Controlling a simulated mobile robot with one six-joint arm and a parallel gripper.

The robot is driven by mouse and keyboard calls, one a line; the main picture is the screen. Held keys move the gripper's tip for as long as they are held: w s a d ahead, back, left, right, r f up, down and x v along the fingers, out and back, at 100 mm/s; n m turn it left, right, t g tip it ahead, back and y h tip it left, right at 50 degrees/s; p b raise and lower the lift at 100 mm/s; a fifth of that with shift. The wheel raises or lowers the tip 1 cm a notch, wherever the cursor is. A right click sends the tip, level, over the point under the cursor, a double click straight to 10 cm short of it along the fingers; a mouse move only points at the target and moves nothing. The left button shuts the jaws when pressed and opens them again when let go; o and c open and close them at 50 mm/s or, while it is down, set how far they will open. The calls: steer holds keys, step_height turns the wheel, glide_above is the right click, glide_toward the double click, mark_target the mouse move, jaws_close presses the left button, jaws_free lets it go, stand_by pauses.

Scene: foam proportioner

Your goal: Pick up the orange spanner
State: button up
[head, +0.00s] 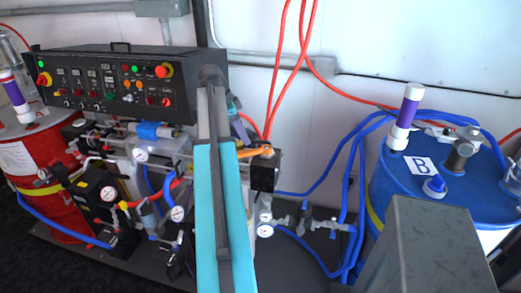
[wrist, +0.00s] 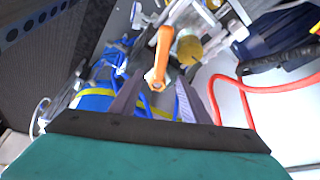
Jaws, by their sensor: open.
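The orange spanner (head: 255,153) shows in the head view just right of my arm, at the top of a dark box-shaped fitting (head: 265,172). In the wrist view the spanner (wrist: 160,56) stretches up the picture, with its near, ringed end between and slightly beyond my fingers. My gripper (wrist: 158,88) is open, one dark finger on each side of that end, with nothing held between them. I cannot tell whether either finger touches the spanner. In the head view my arm largely hides the gripper.
A black control panel (head: 105,82) stands left of my arm above gauges and hoses. A red drum (head: 45,170) is at far left, a blue drum (head: 400,180) at right. Blue hoses and red cables run behind the fitting. A brass-coloured part (wrist: 189,48) lies right of the spanner.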

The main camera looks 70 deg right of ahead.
mark_target(252, 150)
steer(key=shift+x, duration=1.2)
steer(key=shift+f, duration=0.1)
steer(key=shift+p+x, duration=1.1)
steer(key=shift+x, duration=1.4)
steer(key=shift+d, duration=0.1)
steer(key=shift+f, duration=0.2)
jaws_close()
